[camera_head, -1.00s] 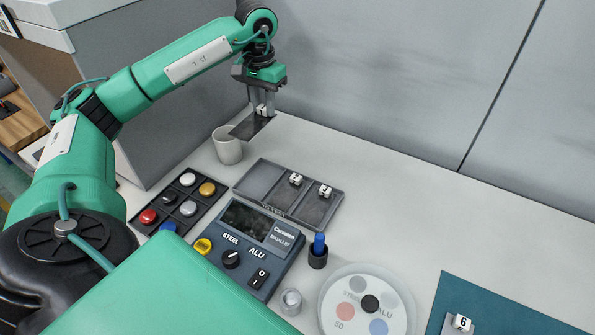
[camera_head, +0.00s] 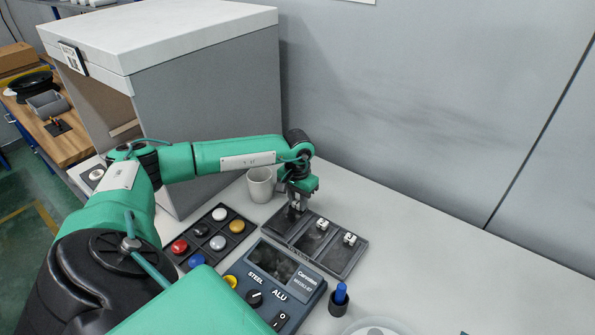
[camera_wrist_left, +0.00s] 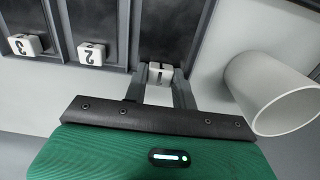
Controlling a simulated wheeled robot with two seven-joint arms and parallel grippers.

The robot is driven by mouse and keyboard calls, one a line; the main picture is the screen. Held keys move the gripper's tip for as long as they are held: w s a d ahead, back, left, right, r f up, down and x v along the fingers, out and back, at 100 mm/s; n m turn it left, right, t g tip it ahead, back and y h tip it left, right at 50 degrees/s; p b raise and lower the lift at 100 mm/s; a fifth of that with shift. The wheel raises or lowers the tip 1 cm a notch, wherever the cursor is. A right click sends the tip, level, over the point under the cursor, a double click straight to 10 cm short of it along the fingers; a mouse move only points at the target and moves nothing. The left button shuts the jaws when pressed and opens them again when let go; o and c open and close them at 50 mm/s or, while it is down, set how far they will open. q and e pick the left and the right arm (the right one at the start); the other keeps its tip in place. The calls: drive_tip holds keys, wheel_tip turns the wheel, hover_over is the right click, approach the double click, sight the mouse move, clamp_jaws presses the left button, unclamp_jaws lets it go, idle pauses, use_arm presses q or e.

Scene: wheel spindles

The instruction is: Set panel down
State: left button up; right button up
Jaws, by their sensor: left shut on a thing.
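The dark panel with a white block marked 1 (camera_wrist_left: 170,32) is held by my left gripper (camera_head: 296,212). In the left wrist view the two fingers (camera_wrist_left: 160,78) close on the sides of that block. The panel lies in or just over the left compartment of the three-part dark tray (camera_head: 345,277); I cannot tell whether it touches the floor. Panels with white blocks marked 2 (camera_wrist_left: 92,54) and 3 (camera_wrist_left: 25,45) lie in the other compartments; their blocks also show in the head view (camera_head: 322,224) (camera_head: 350,239). My right gripper is not in view.
A tray of coloured knobs (camera_head: 219,243) and a console with a screen (camera_head: 285,275) lie nearby. A blue-topped holder (camera_head: 340,298) is at the right. The table right of the tray is clear.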

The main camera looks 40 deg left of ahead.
use_arm(q)
wheel_tip(320, 180, down, 2)
drive_tip(key=shift+f, duration=0.1)
drive_tip(key=shift+f, duration=0.1)
drive_tip(key=shift+f, duration=0.15)
drive_tip(key=o, duration=1)
